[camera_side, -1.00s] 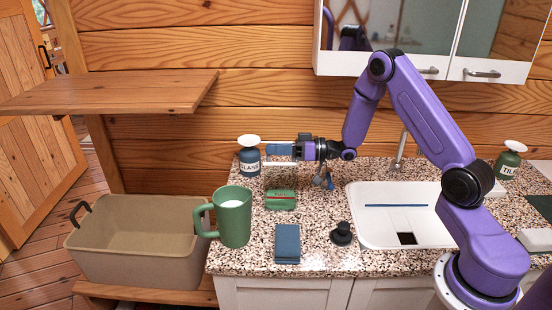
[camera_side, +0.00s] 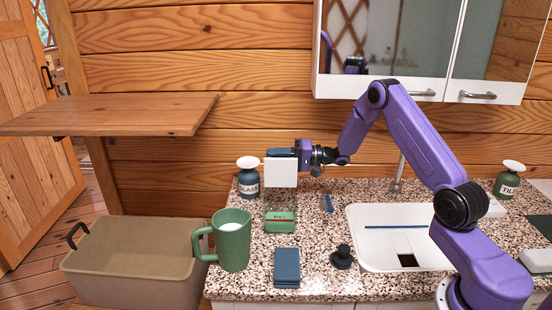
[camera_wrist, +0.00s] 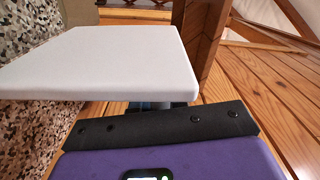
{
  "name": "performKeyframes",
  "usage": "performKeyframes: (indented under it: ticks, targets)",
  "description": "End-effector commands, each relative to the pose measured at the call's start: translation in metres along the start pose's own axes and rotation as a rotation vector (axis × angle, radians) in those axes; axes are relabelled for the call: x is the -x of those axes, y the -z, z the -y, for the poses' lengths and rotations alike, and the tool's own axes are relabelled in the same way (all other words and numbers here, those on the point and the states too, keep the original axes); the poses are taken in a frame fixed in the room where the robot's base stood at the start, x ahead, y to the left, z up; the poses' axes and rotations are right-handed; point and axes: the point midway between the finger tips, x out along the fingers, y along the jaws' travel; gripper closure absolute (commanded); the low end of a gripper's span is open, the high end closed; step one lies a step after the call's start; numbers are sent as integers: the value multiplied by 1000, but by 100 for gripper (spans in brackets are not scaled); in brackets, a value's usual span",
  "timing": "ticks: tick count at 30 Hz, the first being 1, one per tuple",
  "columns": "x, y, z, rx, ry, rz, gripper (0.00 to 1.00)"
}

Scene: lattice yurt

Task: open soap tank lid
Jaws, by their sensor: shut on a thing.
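The soap tank (camera_side: 280,221) is a clear box with green soap in its lower part and a red line with a label that seems to read FULL. It stands on the counter behind the green mug. Its white square lid (camera_side: 281,173) is tilted up, its flat face turned to the side camera. My gripper (camera_side: 281,152) is shut on the lid at its upper edge. The lid (camera_wrist: 105,65) fills much of the wrist view and hides the fingertips. I cannot tell whether the lid's lower edge still touches the tank.
A blue GLASS bottle (camera_side: 248,181) stands close left of the tank. A green mug (camera_side: 234,243), a folded blue cloth (camera_side: 287,268) and a black plug (camera_side: 342,257) are in front. The sink (camera_side: 362,236) lies right. A wooden shelf (camera_side: 110,115) juts out at left.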

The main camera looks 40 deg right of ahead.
Motion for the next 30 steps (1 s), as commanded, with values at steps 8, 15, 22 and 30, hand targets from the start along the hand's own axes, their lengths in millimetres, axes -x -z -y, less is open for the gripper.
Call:
performKeyframes:
  ticks: [8, 15, 22, 30]
  targets:
    - [1, 13, -12, -113, -1, -4, 100]
    - [1, 17, -17, -110, -2, -4, 100]
    - [1, 18, -18, -110, -2, -4, 100]
    - [1, 18, -19, -110, -4, -4, 100]
